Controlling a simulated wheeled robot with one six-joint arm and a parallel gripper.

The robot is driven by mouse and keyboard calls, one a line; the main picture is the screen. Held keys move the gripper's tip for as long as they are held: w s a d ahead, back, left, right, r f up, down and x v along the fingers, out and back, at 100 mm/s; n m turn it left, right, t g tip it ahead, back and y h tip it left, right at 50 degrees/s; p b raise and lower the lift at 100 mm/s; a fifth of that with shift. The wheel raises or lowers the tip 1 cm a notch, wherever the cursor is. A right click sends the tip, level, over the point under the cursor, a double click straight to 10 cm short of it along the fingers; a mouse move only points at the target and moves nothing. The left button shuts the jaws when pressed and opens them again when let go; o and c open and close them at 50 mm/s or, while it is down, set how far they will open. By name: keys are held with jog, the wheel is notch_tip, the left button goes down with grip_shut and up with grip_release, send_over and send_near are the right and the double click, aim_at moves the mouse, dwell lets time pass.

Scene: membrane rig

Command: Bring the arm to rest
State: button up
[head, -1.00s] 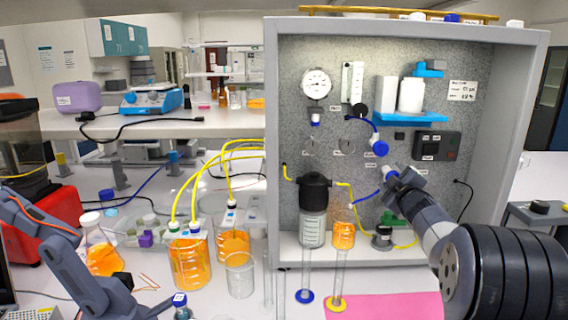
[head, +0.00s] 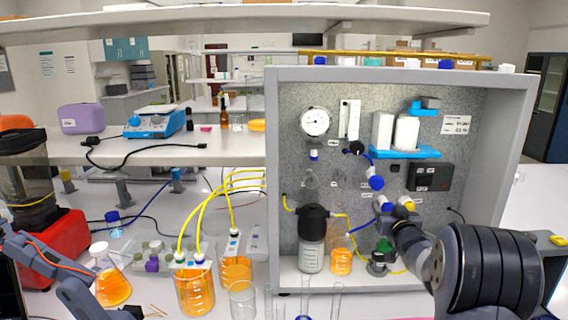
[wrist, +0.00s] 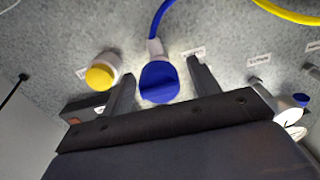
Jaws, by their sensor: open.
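My gripper (wrist: 161,69) is open, its two dark fingers pointing at the speckled panel in the wrist view. A blue-faced knob (wrist: 159,84) with a blue tube lies between the fingers in that view, with space showing on both sides. I cannot tell how far in front of it the fingertips are. A yellow-capped fitting (wrist: 100,76) lies just left of the left finger; a yellow cap also shows in the head view (head: 407,204). In the head view my arm reaches in from the lower right to the panel's lower right, and its wrist partly hides the fingers.
The grey rig cabinet (head: 272,150) surrounds the panel. A blue shelf (head: 405,153) with white containers and a black box (head: 430,177) are above my gripper. A black-topped bottle (head: 312,255) and orange-filled beakers (head: 195,290) stand lower left. A bench shelf (head: 240,18) crosses the top.

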jog(key=shift+m+p, duration=0.7)
jog(key=shift+m, duration=0.1)
